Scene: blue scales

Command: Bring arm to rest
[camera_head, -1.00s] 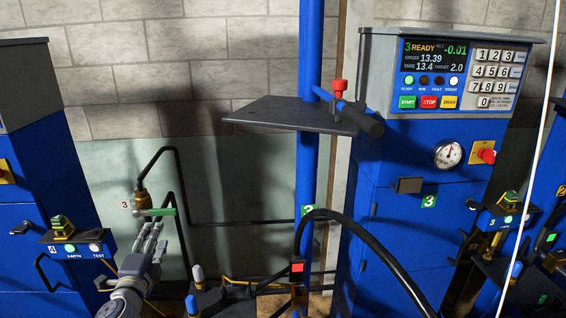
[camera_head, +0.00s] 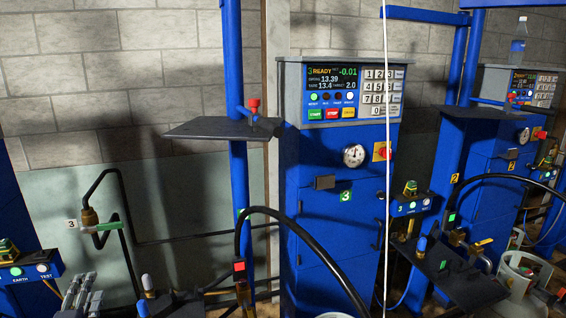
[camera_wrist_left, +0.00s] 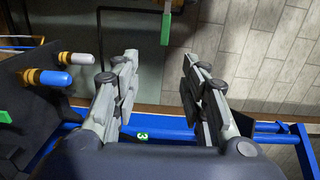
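My left gripper (camera_head: 80,293) shows at the bottom left of the head view, below the wall valve with a green handle (camera_head: 102,226). In the left wrist view my left gripper (camera_wrist_left: 158,68) has its two fingers spread apart with nothing between them, so it is open and empty. A green handle (camera_wrist_left: 166,22) shows beyond the fingertips there, apart from them. My right arm and right gripper are in no view.
A blue scale cabinet (camera_head: 335,230) marked 3 stands at the centre, with a dark shelf (camera_head: 205,129) on the blue post beside it. A black hose (camera_head: 312,245) loops in front. In the wrist view, blue- and white-capped fittings (camera_wrist_left: 50,78) sit left of the gripper.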

